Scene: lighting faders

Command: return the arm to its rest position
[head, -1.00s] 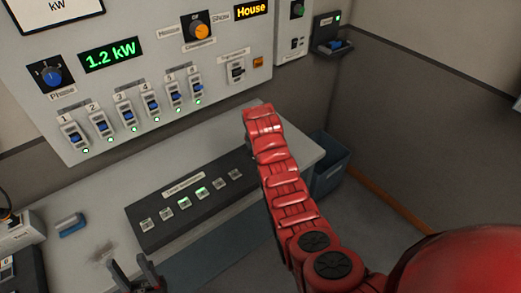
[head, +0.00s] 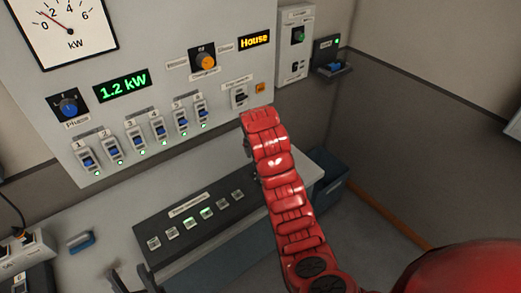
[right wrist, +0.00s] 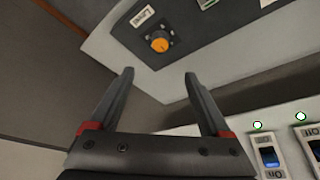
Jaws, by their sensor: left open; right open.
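My right arm (head: 283,190) is red and reaches up from the lower right of the head view to just below the wall panel. Its gripper is hidden behind the arm there. The right wrist view shows the right gripper (right wrist: 158,76) open, with nothing between its fingers. My left gripper (head: 131,281) shows at the bottom edge of the head view, partly cut off. It is open and empty, in front of the black button strip (head: 180,229).
The wall panel (head: 165,75) has a row of blue-handled faders (head: 159,131) with green lights, and an orange knob (head: 207,61). A knob (right wrist: 159,42) shows in the right wrist view. A blue bin (head: 332,180) stands beyond the desk. Floor at right is clear.

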